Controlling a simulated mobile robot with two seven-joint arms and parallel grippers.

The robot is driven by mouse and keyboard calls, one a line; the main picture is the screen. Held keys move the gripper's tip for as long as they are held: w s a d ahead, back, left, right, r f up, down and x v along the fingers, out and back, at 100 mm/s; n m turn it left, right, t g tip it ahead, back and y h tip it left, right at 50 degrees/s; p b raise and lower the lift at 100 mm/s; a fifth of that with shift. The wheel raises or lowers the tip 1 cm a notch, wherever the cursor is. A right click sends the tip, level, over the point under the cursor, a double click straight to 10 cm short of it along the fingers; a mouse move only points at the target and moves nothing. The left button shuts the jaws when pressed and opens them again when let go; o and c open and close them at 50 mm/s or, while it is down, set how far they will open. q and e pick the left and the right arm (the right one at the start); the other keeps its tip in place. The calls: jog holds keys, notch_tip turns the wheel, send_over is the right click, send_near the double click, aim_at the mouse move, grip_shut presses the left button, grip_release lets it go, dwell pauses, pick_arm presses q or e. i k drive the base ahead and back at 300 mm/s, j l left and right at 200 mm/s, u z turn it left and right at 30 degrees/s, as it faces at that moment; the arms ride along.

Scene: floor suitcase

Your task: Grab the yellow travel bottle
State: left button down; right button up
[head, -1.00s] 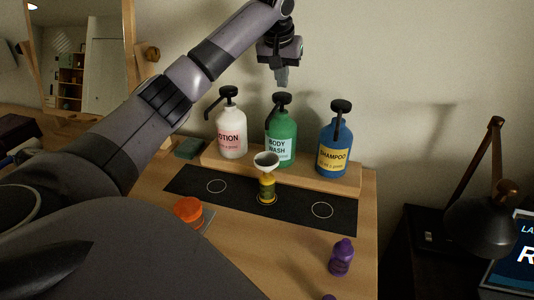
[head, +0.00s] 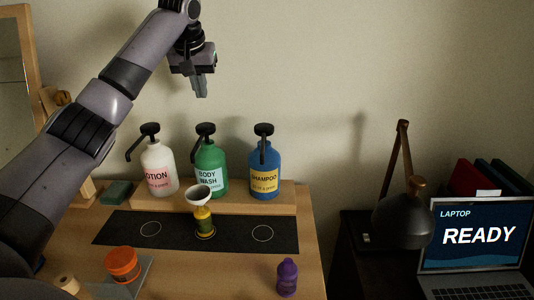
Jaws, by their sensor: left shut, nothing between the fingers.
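The yellow travel bottle (head: 204,223) stands upright on the black mat (head: 180,241), between two white ring marks. A white funnel (head: 198,192) sits in its top. My left gripper (head: 201,90) is shut and empty, pointing down, high above the pump bottles and well above the yellow bottle. The white lotion (head: 159,170), green body wash (head: 211,168) and blue shampoo (head: 264,177) pump bottles stand behind the mat. My right gripper does not show.
A purple bottle (head: 287,278) stands at the front right of the table. An orange lidded jar (head: 122,264) is at the front left. A dark lamp (head: 404,220) and a laptop (head: 478,235) reading READY are at the right.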

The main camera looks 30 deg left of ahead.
aim_at(202, 218)
jog(key=k, duration=1.5)
